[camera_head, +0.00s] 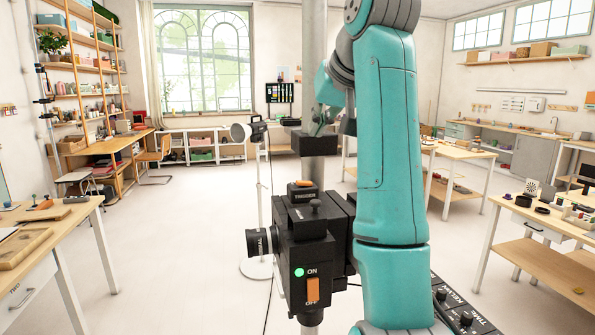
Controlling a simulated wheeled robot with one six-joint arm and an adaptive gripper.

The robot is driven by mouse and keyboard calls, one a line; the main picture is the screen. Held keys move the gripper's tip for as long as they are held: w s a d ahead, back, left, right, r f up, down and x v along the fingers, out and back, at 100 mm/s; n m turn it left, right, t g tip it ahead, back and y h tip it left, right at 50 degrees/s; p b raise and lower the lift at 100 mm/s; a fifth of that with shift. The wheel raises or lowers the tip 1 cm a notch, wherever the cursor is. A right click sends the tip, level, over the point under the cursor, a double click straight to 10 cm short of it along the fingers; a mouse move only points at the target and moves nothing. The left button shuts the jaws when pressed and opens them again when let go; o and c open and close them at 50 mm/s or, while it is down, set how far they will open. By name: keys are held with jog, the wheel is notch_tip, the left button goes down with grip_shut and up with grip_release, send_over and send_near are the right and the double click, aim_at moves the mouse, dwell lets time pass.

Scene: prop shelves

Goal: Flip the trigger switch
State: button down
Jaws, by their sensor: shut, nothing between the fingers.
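A small black box labelled TRIGGER, with an orange trigger switch (304,184) on top, sits on a black device (305,222). Below it on the device's front is an orange ON/OFF rocker (313,289) beside a lit green light. My teal arm rises at the right and folds over at the top. My gripper (321,127) shows small and partly hidden by a black block (315,143), above and apart from the trigger switch. It looks shut and empty; its fingertips are hard to make out.
A grey vertical pole (313,60) stands behind the device. A lamp on a stand (248,131) is to its left. Wooden tables stand at left (60,213) and right (530,225). A black panel with knobs (462,315) is at the lower right. The middle floor is clear.

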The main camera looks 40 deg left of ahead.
jog(key=shift+a+f, duration=0.1)
send_over(304, 183)
notch_tip(304, 183, down, 6)
jog(key=f, duration=0.3)
jog(key=shift+s+a+f, duration=0.1)
jog(key=shift+s+f, duration=0.2)
jog(key=shift+s, duration=0.05)
jog(key=shift+s+f, duration=0.1)
jog(key=shift+f, duration=0.5)
